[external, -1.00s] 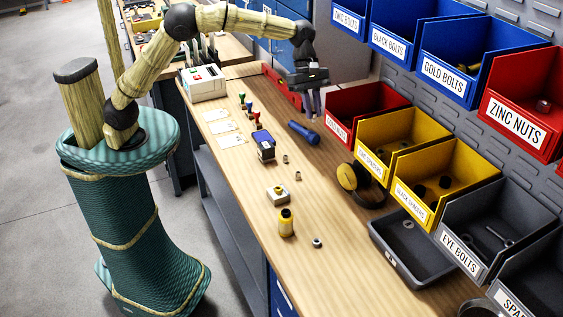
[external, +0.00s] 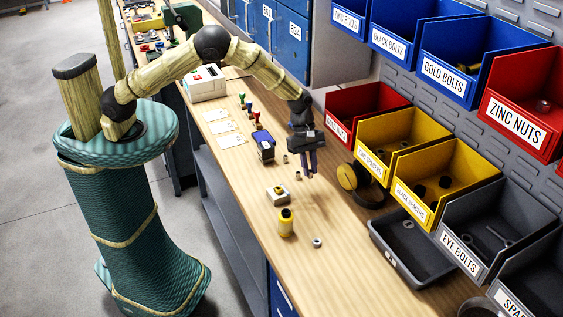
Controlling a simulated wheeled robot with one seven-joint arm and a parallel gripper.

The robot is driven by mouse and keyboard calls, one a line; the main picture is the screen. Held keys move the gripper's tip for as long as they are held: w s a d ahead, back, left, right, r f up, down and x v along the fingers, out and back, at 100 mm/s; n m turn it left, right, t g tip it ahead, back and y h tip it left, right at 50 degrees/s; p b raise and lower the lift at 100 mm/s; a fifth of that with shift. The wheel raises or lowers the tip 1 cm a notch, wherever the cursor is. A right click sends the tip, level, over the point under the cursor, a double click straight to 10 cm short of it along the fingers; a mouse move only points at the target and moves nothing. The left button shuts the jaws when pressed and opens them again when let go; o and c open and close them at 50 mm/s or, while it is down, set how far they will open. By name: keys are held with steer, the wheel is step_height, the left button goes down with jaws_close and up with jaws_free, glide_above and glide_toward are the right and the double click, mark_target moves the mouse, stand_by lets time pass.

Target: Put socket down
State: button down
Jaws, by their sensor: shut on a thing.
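My gripper (external: 307,172) is above the bench, pointing down, its dark fingers close together. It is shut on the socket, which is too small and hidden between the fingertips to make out. I cannot tell the exact height of the fingertips above the wood.
A black-and-yellow round thing (external: 347,177) and a grey tray (external: 389,261) lie right. Bins line the wall.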

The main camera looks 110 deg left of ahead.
steer(key=shift+f, duration=1.2)
steer(key=shift+f, duration=0.1)
steer(key=shift+f+p, duration=0.6)
steer(key=shift+f, duration=1.4)
steer(key=shift+f, duration=0.1)
steer(key=c, duration=1.4)
jaws_free()
steer(key=shift+o, duration=0.2)
